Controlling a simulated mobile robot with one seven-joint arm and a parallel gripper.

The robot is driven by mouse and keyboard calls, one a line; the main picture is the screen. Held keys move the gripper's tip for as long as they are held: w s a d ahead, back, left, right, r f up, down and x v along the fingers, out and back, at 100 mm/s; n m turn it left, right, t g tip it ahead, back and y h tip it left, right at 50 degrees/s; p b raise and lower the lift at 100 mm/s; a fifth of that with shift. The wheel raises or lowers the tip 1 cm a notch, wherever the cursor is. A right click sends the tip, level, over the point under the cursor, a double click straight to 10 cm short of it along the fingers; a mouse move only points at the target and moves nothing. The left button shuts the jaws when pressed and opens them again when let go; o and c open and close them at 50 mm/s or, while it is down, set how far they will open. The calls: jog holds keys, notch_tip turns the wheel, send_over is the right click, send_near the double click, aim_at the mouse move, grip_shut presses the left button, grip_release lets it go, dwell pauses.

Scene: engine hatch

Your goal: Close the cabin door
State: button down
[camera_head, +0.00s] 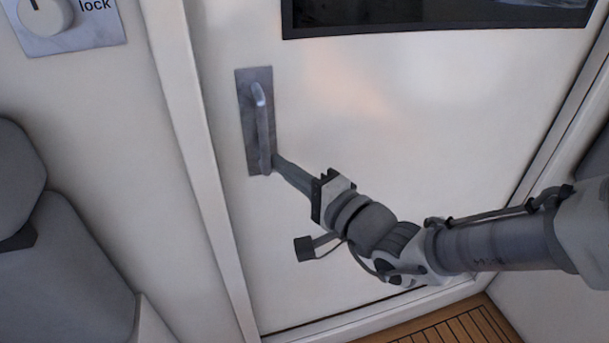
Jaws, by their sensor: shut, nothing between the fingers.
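The cabin door (350,170) is a large white panel that fills the middle of the view. It looks flush or nearly flush with its frame on the left side; I cannot tell whether it is latched. A grey metal handle (263,125) stands on a grey plate (246,110) near the door's left edge. My gripper (277,162) is shut, with its fingertips at the lower end of the handle, touching or very close to it. Nothing shows between the fingers.
A dark framed window (430,14) is in the upper door. A lock knob panel (70,24) is on the wall at the upper left. Grey seat cushions (60,260) stand at the lower left. Slatted wooden floor (450,322) shows below the door.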

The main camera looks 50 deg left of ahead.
jog(key=shift+s+a, duration=0.15)
jog(key=shift+s, duration=0.35)
dwell(0.4)
